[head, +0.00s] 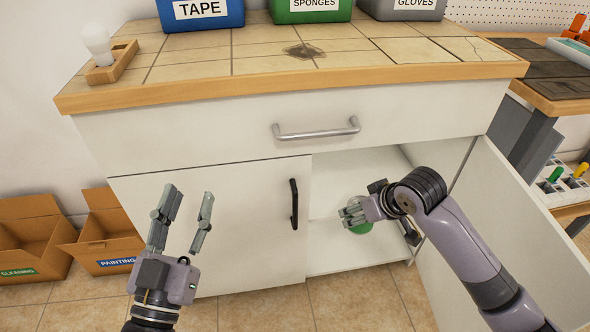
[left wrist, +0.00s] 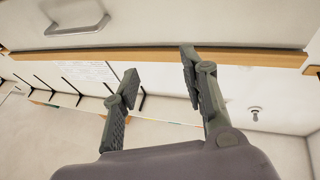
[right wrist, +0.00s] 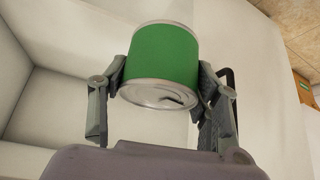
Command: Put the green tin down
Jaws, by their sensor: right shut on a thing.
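The green tin (right wrist: 165,60) is a short cylinder with silver rims and sits between the fingers of my right gripper (right wrist: 165,95) in the right wrist view. My right gripper (head: 352,213) is shut on it. In the head view the green tin (head: 361,228) is partly hidden behind my right gripper, inside the open right half of the lower cabinet. I cannot tell whether the tin touches the cabinet floor (head: 335,259). My left gripper (head: 190,192) is open and empty in front of the closed left door; its fingers also show apart in the left wrist view (left wrist: 158,70).
The cabinet's right door (head: 520,220) stands open beside my right arm. The left door (head: 215,220) is closed, with a black handle (head: 294,204). A drawer with a metal handle (head: 316,133) is above. Cardboard boxes (head: 108,238) stand on the floor at left.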

